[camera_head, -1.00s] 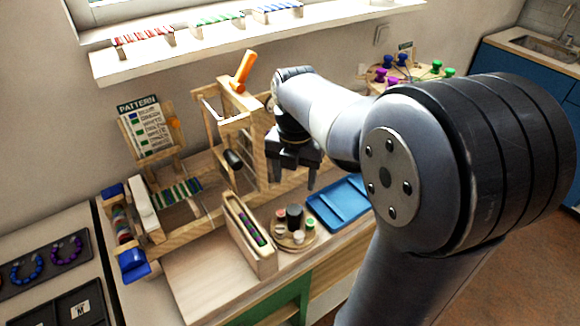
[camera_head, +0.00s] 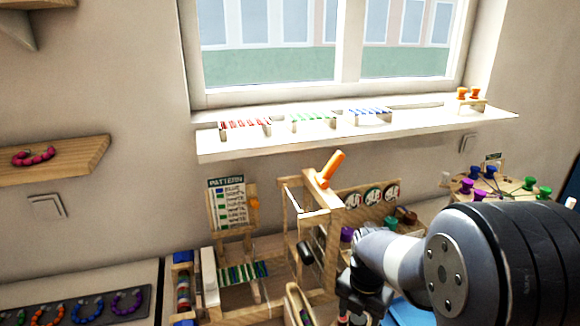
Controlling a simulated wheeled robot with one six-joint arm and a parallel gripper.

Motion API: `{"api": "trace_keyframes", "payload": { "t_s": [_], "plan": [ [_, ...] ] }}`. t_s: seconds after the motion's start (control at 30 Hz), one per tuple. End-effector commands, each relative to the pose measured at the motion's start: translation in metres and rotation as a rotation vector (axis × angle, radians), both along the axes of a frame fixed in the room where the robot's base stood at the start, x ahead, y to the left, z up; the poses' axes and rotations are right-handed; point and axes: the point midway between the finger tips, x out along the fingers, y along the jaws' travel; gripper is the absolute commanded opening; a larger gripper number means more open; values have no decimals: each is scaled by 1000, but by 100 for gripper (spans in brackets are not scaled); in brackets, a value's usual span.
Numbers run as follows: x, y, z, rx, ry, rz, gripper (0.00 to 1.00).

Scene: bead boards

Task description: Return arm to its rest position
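My arm comes in from the right edge in front of the workbench. My gripper (camera_head: 362,308) hangs at the bottom of the view, right of the wooden press frame. It points down. Its fingertips are mostly cut off by the frame's lower edge, so I cannot tell whether it is open or shut. No held object shows.
The wooden frame with an orange handle (camera_head: 329,169) stands close left of my gripper. A bead loom (camera_head: 243,272) and a pattern board (camera_head: 232,203) are further left. A blue tray (camera_head: 409,314) lies behind the arm. A window shelf (camera_head: 350,138) runs above.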

Motion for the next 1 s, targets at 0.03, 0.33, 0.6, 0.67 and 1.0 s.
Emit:
{"api": "trace_keyframes", "payload": {
  "t_s": [0.03, 0.33, 0.6, 0.67, 1.0],
  "plan": [
    [0, 0, 0, 0, 0, -1, 58],
    [0, 0, 0, 0, 0, 8, 58],
    [1, 0, 32, 0, -6, 35, 58],
    [1, 0, 44, -1, -6, 35, 58],
    [1, 0, 112, 0, -6, 36, 58]
  ]
}}
